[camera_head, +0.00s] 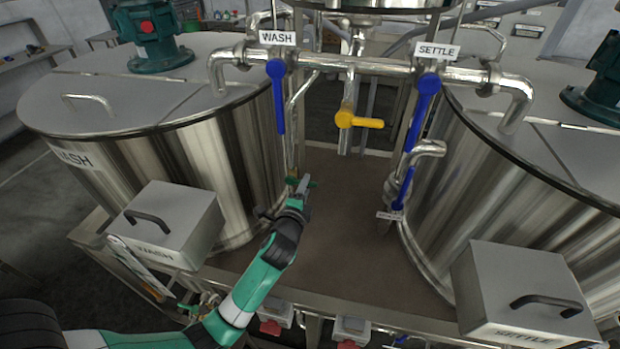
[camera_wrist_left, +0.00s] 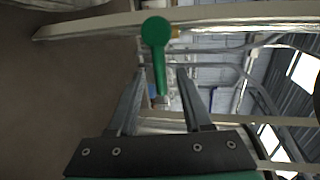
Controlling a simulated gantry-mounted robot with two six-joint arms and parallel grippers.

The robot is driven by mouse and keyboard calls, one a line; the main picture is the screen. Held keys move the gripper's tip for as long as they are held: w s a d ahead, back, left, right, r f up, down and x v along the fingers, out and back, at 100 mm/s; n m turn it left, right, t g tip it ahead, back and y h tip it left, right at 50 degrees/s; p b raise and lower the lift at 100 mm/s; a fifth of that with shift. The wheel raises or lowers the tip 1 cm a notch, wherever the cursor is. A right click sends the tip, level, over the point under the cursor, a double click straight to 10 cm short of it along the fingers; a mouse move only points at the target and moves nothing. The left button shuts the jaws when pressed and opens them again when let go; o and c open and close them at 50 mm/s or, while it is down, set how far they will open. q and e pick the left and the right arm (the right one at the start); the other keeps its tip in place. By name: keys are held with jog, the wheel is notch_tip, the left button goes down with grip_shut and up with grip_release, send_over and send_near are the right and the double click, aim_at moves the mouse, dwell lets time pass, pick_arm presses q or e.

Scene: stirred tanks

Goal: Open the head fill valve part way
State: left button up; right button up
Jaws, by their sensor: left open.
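My left gripper (camera_head: 301,188) is open in front of the platform between the two tanks. In the left wrist view a green lever valve handle (camera_wrist_left: 155,32) has its round hub beyond the fingertips, and its lever runs down between the open jaws (camera_wrist_left: 161,85). I see no grip on it. In the head view a bit of this green handle (camera_head: 313,184) shows at the fingertips; the gripper hides the rest. No readable label names the head fill valve. A yellow lever (camera_head: 362,122) lies sideways on the central pipe. My right gripper is not in view.
Blue levers hang under the WASH label (camera_head: 277,37) and the SETTLE label (camera_head: 437,50). A smaller blue lever (camera_head: 407,183) is at the right tank. Steel tanks stand left (camera_head: 215,150) and right (camera_head: 470,190). Grey boxes (camera_head: 165,225) (camera_head: 525,290) flank the open middle platform.

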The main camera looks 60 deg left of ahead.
pick_arm(q)
jog(key=x, duration=0.5)
jog(key=shift+w+a+b, duration=0.2)
jog(key=shift+b, duration=0.1)
grip_shut()
dwell(1.1)
